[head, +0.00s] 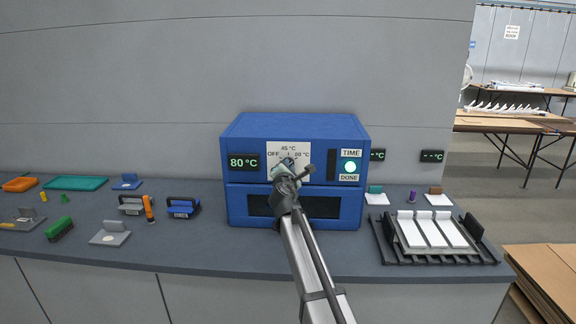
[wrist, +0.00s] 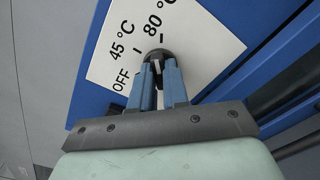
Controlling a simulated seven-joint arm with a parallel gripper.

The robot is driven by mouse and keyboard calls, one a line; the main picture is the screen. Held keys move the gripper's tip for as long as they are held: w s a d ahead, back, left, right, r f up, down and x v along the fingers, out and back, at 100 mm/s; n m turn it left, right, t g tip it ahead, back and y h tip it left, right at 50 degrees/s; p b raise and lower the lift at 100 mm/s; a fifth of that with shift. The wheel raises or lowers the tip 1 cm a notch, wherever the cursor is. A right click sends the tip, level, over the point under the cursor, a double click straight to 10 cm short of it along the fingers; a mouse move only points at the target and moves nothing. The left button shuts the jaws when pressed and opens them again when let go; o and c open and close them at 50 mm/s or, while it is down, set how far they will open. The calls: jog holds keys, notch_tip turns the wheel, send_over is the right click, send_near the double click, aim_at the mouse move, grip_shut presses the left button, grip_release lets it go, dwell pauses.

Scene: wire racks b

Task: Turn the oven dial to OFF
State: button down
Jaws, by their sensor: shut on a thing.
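The blue oven (head: 242,140) stands on the counter in the middle of the head view. Its dial sits on a white label plate (head: 276,149) marked OFF, 45 °C and 80 °C. My gripper (wrist: 158,68) is shut on the dial (wrist: 157,54), a dark round knob between its two blue fingers in the wrist view. The fingers and my arm hide much of the dial, and I cannot tell exactly which mark it points to. The oven's display (head: 244,163) reads 80 °C. In the head view my gripper (head: 287,165) covers the dial.
A TIME/DONE panel (head: 350,166) with a lit green light is right of the dial. A dark rack with white slats (head: 432,231) stands at right. Several small items, including a green brush (head: 59,229) and a blue holder (head: 183,208), lie at left.

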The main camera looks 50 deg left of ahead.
jog(key=shift+n, duration=1)
jog(key=n, duration=0.4)
jog(key=shift+n, duration=0.3)
jog(key=n, duration=0.4)
jog(key=shift+n, duration=0.3)
